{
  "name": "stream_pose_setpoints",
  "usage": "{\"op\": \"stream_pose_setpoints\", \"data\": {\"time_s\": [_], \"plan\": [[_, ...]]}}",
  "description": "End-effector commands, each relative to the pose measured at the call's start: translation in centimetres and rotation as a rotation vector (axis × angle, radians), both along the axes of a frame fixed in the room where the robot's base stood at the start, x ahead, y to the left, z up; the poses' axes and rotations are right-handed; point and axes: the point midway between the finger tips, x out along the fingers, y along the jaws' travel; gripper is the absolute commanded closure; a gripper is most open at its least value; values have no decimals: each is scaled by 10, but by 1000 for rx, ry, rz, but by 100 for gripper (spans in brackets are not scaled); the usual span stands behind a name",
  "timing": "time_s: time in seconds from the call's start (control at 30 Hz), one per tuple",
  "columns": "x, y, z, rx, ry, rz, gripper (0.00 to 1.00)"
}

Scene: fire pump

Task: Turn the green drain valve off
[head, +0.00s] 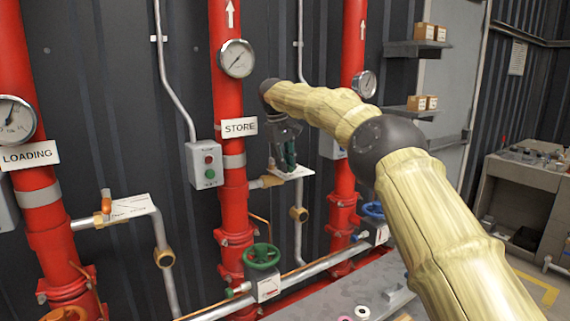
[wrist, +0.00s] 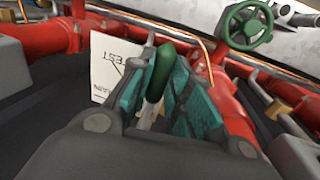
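The drain valve's green lever handle (wrist: 160,72) stands between the two teal finger pads of my gripper (wrist: 160,95) in the wrist view. The fingers are apart, one on each side of it, and a small gap seems to show beside the handle. A white plate (wrist: 108,68) with partly hidden lettering, including TEST, lies behind the left finger. In the head view my gripper (head: 284,153) points down over a white label plate (head: 291,172) on the short branch pipe by the middle red riser. There the fingers hide most of the handle.
A green handwheel (head: 262,256) is on the lower pipe, and it also shows in the wrist view (wrist: 247,25). A blue handwheel (head: 373,211) is to the right. The red riser (head: 229,110) with STORE sign and a grey switch box (head: 206,164) stand left of my gripper.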

Motion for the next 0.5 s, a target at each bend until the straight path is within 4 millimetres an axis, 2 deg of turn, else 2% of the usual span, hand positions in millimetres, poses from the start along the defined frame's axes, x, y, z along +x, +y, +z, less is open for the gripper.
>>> {"op": "stream_pose_setpoints", "data": {"time_s": [0.03, 0.1, 0.13, 0.5], "plan": [[-1, 0, -3, -2, 8, -2, 74], [-1, 0, -3, -2, 7, 0, 61], [-1, 1, -3, -1, 6, 0, 59], [0, 2, -2, -1, 3, 1, 59]]}}
